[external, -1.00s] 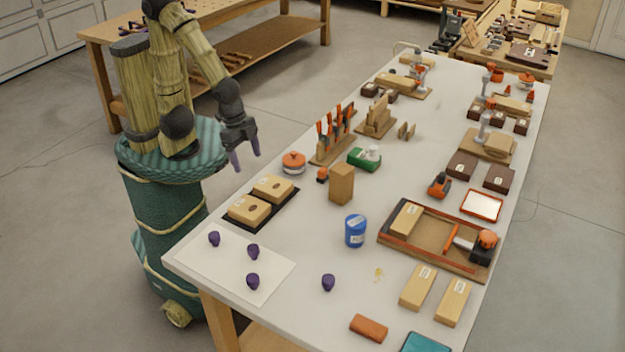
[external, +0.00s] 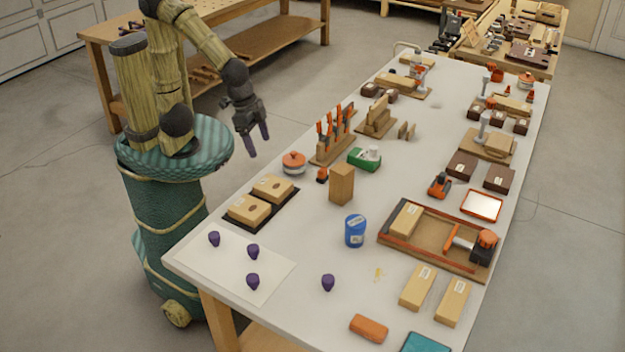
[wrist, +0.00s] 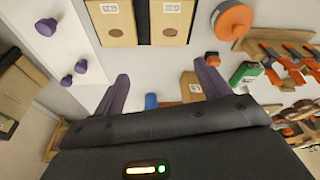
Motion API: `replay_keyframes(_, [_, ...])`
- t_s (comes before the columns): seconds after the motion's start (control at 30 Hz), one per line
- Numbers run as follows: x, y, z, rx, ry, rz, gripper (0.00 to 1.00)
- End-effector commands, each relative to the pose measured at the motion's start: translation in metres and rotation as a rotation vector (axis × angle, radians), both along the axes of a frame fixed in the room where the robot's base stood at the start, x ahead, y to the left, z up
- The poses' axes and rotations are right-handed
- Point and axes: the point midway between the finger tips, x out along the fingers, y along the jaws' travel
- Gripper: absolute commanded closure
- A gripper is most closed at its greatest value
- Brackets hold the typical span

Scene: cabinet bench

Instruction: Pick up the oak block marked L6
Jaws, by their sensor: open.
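Several pale oak blocks with small white labels stand on the bench, and I cannot clearly read L6 on any. Two lie on a black mat (external: 286,211): a nearer block (external: 243,212) and a farther block (external: 279,186). They also show at the top of the wrist view, a left block (wrist: 112,28) and a right block (wrist: 171,30). One block (external: 405,219) lies in the framed tray, and a left block (external: 416,291) and right block (external: 452,304) lie in front of it. My gripper (external: 258,144) is open and empty, in the air beside the bench's left edge.
An upright wooden block (external: 341,186), a blue can (external: 355,232), an orange-lidded round container (external: 293,162) and a tool rack (external: 332,149) stand near the mat. Purple knobs (external: 253,251) sit on and beside a white sheet. Bare bench lies between the can and the mat.

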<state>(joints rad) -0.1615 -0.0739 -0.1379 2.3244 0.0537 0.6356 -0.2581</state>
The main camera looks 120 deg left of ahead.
Motion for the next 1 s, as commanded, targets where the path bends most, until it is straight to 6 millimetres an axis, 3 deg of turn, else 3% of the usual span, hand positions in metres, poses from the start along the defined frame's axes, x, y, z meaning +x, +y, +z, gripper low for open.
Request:
replay_keyframes(0.27, [0.037, 0.016, -0.044, -0.089, -0.035, 0.268, 0.25])
replay_keyframes(0.6, [0.086, 0.025, -0.105, -0.471, -0.117, 0.769, 0.25])
replay_keyframes(0.83, [0.115, 0.025, -0.110, -0.859, -0.147, 1.115, 0.25])
replay_keyframes(1.0, [0.138, 0.036, -0.087, -1.237, -0.151, 1.378, 0.25])
